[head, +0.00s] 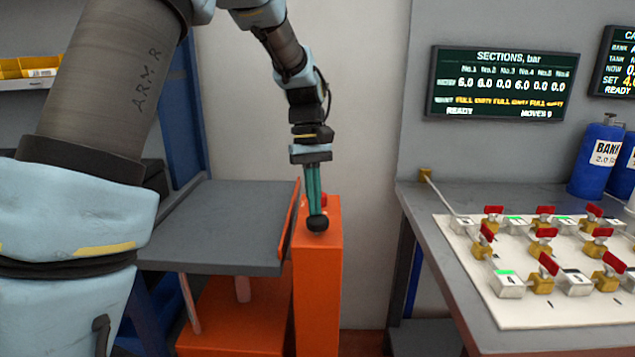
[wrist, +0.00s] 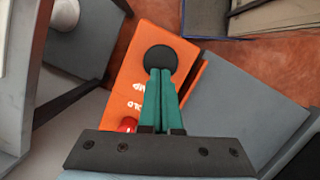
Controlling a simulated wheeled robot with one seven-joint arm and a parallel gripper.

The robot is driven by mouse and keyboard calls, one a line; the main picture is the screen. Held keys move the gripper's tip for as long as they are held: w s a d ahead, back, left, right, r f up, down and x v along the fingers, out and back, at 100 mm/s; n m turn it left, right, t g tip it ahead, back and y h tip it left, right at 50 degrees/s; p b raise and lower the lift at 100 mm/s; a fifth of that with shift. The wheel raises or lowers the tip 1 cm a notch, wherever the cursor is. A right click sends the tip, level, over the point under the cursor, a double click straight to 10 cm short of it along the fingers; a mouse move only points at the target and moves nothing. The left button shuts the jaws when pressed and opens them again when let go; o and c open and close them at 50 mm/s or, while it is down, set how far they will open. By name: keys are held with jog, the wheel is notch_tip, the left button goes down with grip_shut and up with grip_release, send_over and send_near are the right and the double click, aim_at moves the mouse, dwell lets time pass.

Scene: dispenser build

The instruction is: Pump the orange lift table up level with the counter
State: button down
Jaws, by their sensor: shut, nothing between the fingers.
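The orange lift table has a flat grey top (head: 225,222) over an orange base (head: 235,318), with an orange post (head: 319,290) at its right side. A black ball knob (head: 317,223) shows at the top of the post, and a red button (head: 324,199) sits behind it. My gripper (head: 317,212) points down with its teal fingers shut and empty. Its tips are at the knob, touching or just above it; I cannot tell which. The wrist view shows the knob (wrist: 160,59) just beyond the fingertips. The grey counter (head: 425,235) stands to the right, across a gap.
A white board (head: 520,315) with several red-handled valves lies on the counter, with blue tanks (head: 597,160) behind. A wall screen (head: 502,84) lists section pressures. A shelf with yellow bins (head: 30,66) stands at the far left. The lift table's top is bare.

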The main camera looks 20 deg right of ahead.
jog(key=shift+w+r+p, duration=0.5)
jog(key=shift+w+p, duration=0.05)
jog(key=shift+w, duration=0.55)
jog(key=shift+d+f, duration=0.1)
jog(key=shift+f, duration=0.05)
jog(key=b+v, duration=0.1)
jog(key=v, duration=0.9)
jog(key=shift+r, duration=0.4)
jog(key=shift+w, duration=0.1)
jog(key=s+r+t+p, duration=0.1)
jog(key=s+r+p, duration=0.3)
jog(key=p, duration=0.6)
jog(key=shift+s+t, duration=0.3)
jog(key=shift+s, duration=0.4)
jog(key=shift+f, duration=0.1)
